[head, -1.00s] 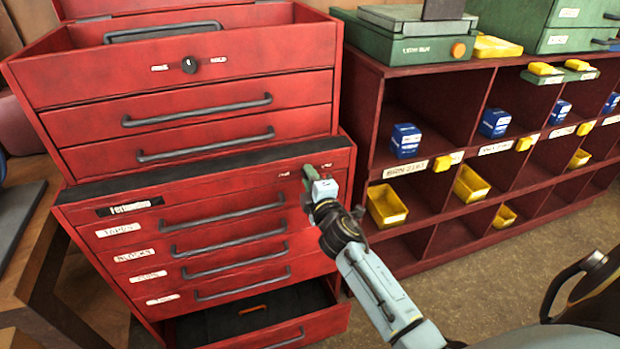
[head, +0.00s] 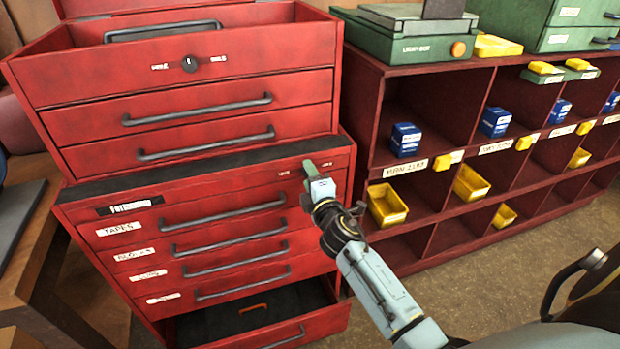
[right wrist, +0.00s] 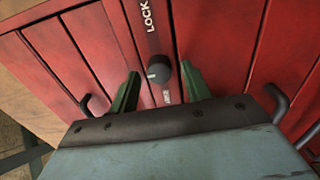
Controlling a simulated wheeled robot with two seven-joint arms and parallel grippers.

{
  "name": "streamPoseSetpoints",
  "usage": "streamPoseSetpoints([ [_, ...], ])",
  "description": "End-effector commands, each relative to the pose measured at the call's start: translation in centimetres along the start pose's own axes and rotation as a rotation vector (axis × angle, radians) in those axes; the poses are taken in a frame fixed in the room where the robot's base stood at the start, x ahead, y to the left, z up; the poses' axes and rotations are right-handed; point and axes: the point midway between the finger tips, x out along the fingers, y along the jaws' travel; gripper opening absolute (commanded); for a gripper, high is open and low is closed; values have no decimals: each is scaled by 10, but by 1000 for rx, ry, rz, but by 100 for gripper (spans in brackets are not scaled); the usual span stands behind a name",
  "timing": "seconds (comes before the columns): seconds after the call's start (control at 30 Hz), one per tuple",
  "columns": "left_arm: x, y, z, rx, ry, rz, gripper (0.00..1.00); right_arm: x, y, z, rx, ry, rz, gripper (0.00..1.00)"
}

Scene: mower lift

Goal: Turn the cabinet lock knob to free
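The lock knob (right wrist: 159,70) is a small dark round knob on the red cabinet's front, with a pale mark on its left side. LOCK is printed above it and a partly hidden word below it in the right wrist view. My right gripper (right wrist: 160,88) is open, its two green fingers on either side of the knob. A clear gap shows on the left; whether the right finger touches cannot be told. In the head view the right gripper (head: 309,168) is at the cabinet's upper right front and hides the knob. My left gripper is not in view.
The red cabinet (head: 220,190) has several handled drawers, and its bottom drawer (head: 270,325) is pulled out. A red chest (head: 90,88) with another dark knob (head: 189,65) stands on top. Red shelving (head: 372,140) with bins stands close on the right.

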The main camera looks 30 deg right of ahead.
Motion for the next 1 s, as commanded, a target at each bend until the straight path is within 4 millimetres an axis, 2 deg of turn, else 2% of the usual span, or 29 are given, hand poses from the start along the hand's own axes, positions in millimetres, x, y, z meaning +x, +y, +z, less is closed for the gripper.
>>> streamPoseSetpoints([
  [0.37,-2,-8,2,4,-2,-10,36,-6,0,0,2,0,-1,48],
  [0.47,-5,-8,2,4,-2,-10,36,-19,0,0,1,0,-2,48],
  [0.63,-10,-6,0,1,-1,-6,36,-54,0,0,2,-1,-4,48],
  [0.8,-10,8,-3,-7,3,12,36,-91,-1,0,3,-1,-3,48],
  [1.0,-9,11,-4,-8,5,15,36,-122,-1,0,3,0,-1,48],
])
